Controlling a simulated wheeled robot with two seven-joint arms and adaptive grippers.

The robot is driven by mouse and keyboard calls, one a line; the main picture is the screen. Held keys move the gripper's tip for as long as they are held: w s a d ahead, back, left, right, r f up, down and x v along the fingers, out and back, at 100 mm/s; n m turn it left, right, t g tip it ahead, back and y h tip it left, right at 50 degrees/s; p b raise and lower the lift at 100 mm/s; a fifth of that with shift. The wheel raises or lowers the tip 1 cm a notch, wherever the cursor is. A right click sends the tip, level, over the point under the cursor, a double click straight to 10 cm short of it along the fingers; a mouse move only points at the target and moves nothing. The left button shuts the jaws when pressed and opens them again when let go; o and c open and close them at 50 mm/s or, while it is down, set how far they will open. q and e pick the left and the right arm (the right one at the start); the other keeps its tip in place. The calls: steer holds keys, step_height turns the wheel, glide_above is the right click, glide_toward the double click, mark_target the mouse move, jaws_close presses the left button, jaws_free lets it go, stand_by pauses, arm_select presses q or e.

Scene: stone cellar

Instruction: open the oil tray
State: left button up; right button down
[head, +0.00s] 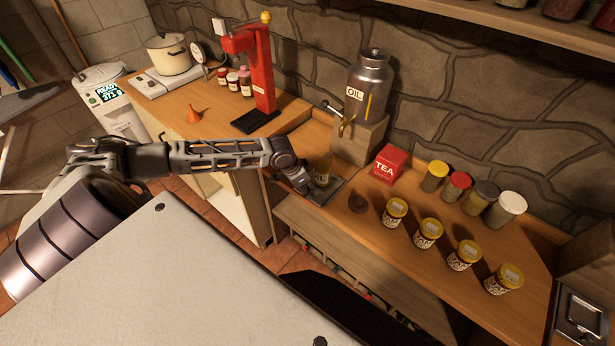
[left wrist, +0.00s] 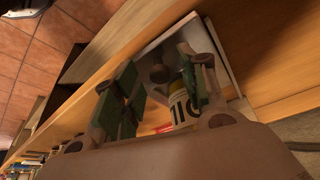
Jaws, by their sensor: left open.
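In the left wrist view the tray (left wrist: 170,43) shows behind my fingers with a pale rim. I cannot tell whether a finger touches the tray or jar. My right gripper is out of view.
A red press (head: 258,70) stands to the left. The counter's front edge is beneath my left wrist.

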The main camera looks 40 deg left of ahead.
arm_select(q)
steer(key=shift+r, duration=0.15)
steer(key=v, duration=1.1)
steer(key=shift+r, duration=0.25)
stand_by(0.5)
steer(key=shift+s, duration=0.2)
stand_by(0.5)
